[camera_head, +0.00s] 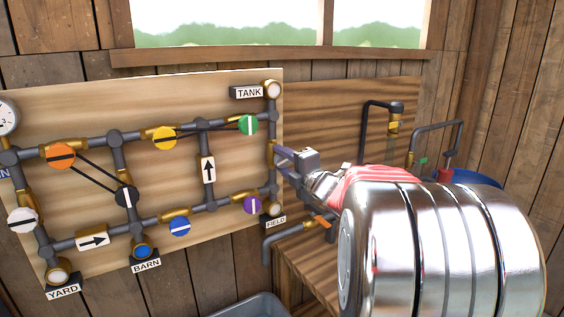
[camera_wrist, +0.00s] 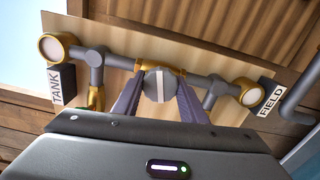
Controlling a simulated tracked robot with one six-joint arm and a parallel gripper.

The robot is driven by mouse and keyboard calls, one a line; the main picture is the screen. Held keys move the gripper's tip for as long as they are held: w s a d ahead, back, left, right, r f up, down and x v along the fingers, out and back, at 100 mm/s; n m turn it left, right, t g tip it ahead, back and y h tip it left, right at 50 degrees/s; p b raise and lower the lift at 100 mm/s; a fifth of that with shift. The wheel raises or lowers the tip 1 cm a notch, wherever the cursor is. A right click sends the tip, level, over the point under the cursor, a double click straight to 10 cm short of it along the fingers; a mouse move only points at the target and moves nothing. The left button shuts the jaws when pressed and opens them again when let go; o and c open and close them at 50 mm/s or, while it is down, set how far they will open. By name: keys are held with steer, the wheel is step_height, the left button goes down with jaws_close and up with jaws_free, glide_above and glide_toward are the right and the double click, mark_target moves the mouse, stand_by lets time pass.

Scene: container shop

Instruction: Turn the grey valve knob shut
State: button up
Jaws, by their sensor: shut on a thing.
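The grey valve knob (camera_wrist: 152,88) is round with a pale stripe. It sits on a brass valve body in the pipe between the TANK label (camera_wrist: 55,86) and the FIELD label (camera_wrist: 270,99). In the wrist view its stripe stands roughly across the pipe. My gripper (camera_wrist: 158,90) has one purple-grey finger on each side of the knob and is shut on it. In the head view my gripper (camera_head: 284,158) reaches the right edge of the pipe board (camera_head: 240,222), and the knob is hidden behind the fingers.
Other knobs on the board are green (camera_head: 248,125), purple (camera_head: 253,204), yellow (camera_head: 164,138), orange (camera_head: 61,156), blue (camera_head: 180,227), black (camera_head: 126,196) and white (camera_head: 22,220). A wooden bench (camera_head: 290,262) with bent pipes (camera_head: 384,104) stands at the right. A grey tub (camera_head: 252,306) is below.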

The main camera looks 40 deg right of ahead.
steer(key=shift+d+f+m, duration=0.15)
steer(key=shift+m, duration=1.65)
steer(key=shift+f, duration=0.1)
steer(key=o, duration=0.8)
steer(key=shift+c, duration=0.2)
steer(key=o, duration=0.3)
steer(key=shift+s+r, duration=0.1)
steer(key=shift+r, duration=0.1)
steer(key=s, duration=1.3)
steer(key=shift+s+a, duration=0.3)
steer(key=shift+a, duration=0.15)
steer(key=shift+f, duration=0.1)
